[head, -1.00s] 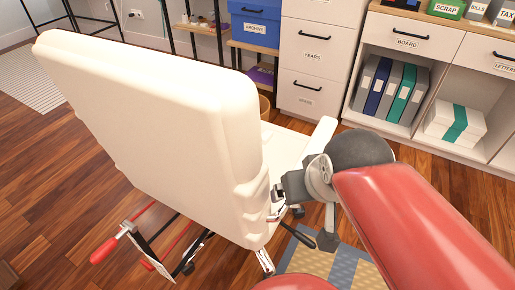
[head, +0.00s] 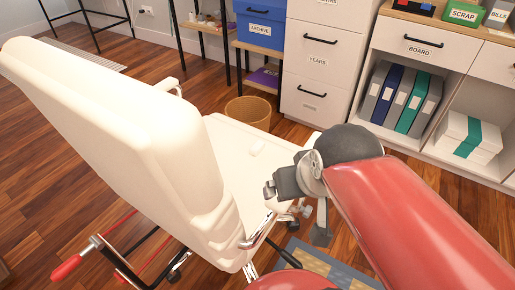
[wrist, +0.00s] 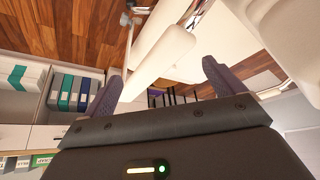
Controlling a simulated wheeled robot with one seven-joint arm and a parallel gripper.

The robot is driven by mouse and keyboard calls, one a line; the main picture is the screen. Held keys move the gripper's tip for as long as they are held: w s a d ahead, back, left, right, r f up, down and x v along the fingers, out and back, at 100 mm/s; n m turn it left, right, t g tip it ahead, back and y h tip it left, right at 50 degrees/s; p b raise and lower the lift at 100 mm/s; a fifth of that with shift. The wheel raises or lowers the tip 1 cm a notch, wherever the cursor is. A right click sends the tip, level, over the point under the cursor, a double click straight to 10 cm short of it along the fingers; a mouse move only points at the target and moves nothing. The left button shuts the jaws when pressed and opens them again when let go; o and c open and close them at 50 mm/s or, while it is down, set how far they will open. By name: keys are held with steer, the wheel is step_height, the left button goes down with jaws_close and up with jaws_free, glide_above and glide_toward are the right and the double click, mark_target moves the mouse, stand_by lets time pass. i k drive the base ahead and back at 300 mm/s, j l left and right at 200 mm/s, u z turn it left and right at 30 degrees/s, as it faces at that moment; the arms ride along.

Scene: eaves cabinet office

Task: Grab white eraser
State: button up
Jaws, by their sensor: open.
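I cannot make the eraser out for certain in the wrist view. My gripper (head: 270,188) is in front of the block in the head view, near the chair's right side and apart from the block. In the wrist view the two fingers of my gripper (wrist: 163,84) are spread wide with nothing held. A cream armrest (wrist: 160,55) of the chair shows beyond the gap between them.
The tall chair back (head: 110,120) fills the left of the head view. A wicker basket (head: 248,112) stands behind the seat. White drawers (head: 312,75) and a shelf with binders (head: 400,97) line the back. Wood floor is open at the left.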

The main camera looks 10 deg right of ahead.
mark_target(255, 150)
steer(key=i+l, duration=0.1)
steer(key=l, duration=0.25)
steer(key=i+l, duration=0.1)
steer(key=l, duration=0.25)
steer(key=i+l, duration=0.1)
steer(key=l, duration=0.25)
steer(key=u, duration=0.5)
steer(key=l+u, duration=0.15)
steer(key=u, duration=0.8)
steer(key=l+u, duration=0.1)
steer(key=u, duration=0.4)
